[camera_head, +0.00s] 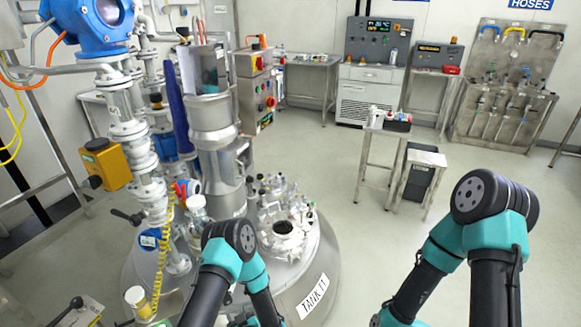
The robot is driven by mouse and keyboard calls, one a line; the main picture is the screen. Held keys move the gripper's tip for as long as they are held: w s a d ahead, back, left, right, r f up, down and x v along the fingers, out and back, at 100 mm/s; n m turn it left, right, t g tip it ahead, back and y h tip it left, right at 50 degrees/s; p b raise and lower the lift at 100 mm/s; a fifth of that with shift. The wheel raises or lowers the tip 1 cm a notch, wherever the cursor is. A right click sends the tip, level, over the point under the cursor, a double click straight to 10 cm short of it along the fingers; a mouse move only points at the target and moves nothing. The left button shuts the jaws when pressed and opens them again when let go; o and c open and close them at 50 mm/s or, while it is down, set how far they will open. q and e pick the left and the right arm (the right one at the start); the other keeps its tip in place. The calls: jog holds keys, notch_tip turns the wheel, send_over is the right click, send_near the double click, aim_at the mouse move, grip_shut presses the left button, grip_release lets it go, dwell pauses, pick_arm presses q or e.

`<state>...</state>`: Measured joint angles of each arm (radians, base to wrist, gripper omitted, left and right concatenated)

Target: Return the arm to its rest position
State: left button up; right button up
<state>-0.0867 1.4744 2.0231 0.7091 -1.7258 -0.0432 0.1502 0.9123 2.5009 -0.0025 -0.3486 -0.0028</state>
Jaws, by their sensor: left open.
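My left arm (225,262) rises from the bottom edge, bends at a dark joint in front of the tank, and folds back down. My left gripper (240,318) is at the very bottom edge, partly cut off, between the arm links and in front of the tank. It is open, and I see nothing held in it. My right arm (484,235) stands at the lower right, bent at a large dark joint, with its forearm running down to the left. Its gripper is below the picture edge.
The tank (325,262) with fittings on its lid stands close to my left arm. Pipework (130,130) and a yellow box (106,163) are at left. A small steel table (385,133) and stool (426,158) stand beyond. The floor between the tank and right arm is clear.

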pick_arm(q)
jog(key=s+a+r+m+g+h, duration=0.1)
jog(key=s+r+m+g+h, duration=0.1)
jog(key=s+g+h, duration=0.3)
jog(key=s+a+r+m+g+h, duration=0.1)
jog(key=s+r+g+h, duration=0.3)
jog(key=s, duration=0.5)
jog(key=m+g+h, duration=0.1)
jog(key=g+h, duration=0.1)
jog(key=shift+s+r+m+h, duration=0.3)
jog(key=shift+s+r+m, duration=0.1)
